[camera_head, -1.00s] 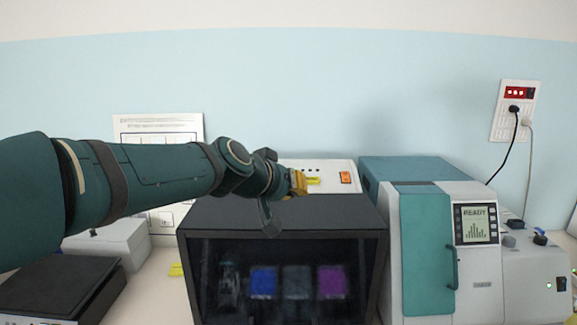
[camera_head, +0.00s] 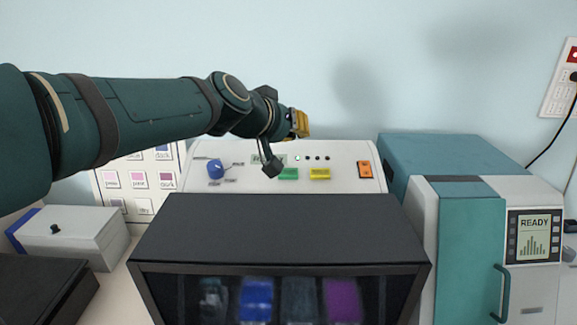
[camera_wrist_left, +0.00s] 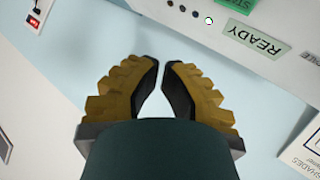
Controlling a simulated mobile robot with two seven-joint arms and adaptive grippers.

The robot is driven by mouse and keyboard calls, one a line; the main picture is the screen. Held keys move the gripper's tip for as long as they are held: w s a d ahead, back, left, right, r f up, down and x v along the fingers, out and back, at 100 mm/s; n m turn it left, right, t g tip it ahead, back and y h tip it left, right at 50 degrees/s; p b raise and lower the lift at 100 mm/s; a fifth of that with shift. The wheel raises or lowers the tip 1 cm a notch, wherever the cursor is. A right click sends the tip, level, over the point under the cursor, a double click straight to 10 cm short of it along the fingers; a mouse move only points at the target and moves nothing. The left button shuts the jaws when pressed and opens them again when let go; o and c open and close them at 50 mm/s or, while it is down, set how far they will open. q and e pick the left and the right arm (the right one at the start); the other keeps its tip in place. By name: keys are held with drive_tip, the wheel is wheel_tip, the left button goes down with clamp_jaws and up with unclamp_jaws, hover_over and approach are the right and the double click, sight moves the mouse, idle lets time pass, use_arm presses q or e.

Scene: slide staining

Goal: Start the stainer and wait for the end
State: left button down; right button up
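The stainer has a white panel (camera_head: 340,155) with a blue knob (camera_head: 215,169), a green button (camera_head: 288,174), a yellow button (camera_head: 320,173) and an orange switch (camera_head: 366,170). A READY label shows on it in the left wrist view (camera_wrist_left: 255,38). One small lamp (camera_wrist_left: 208,20) looks pale; the others beside it are dark. A dark cabinet (camera_head: 280,225) stands in front, with blue, grey and purple vessels behind its window. My left gripper (camera_head: 303,123) is above the panel, apart from the buttons. Its fingertips (camera_wrist_left: 161,65) nearly meet, with nothing between them. My right gripper is not in view.
A teal and white machine (camera_head: 475,215) with a READY screen (camera_head: 535,236) stands at the right. A grey box (camera_head: 70,235) and a dark flat device (camera_head: 40,288) are at the left. A shade chart (camera_head: 138,180) hangs behind, partly hidden by my arm.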

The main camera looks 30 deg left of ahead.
use_arm(q)
drive_tip(key=shift+s+d, duration=0.1)
drive_tip(key=shift+s, duration=0.1)
drive_tip(key=b, duration=0.4)
hover_over(293, 176)
drive_tip(key=f, duration=0.4)
drive_tip(key=s+f, duration=0.1)
drive_tip(key=f, duration=0.1)
drive_tip(key=shift+d+f, duration=0.3)
drive_tip(key=shift+d, duration=0.05)
drive_tip(key=shift+w+a+f+b, duration=0.1)
drive_tip(key=shift+w+f+b, duration=0.1)
drive_tip(key=shift+f, duration=0.2)
drive_tip(key=shift+w+a+f+b, duration=0.1)
drive_tip(key=shift+w+f+b, duration=0.1)
drive_tip(key=shift+f, duration=0.2)
drive_tip(key=shift+f, duration=0.1)
drive_tip(key=shift+w+a+f+b, duration=0.1)
drive_tip(key=shift+f+b, duration=0.15)
drive_tip(key=shift+b, duration=0.1)
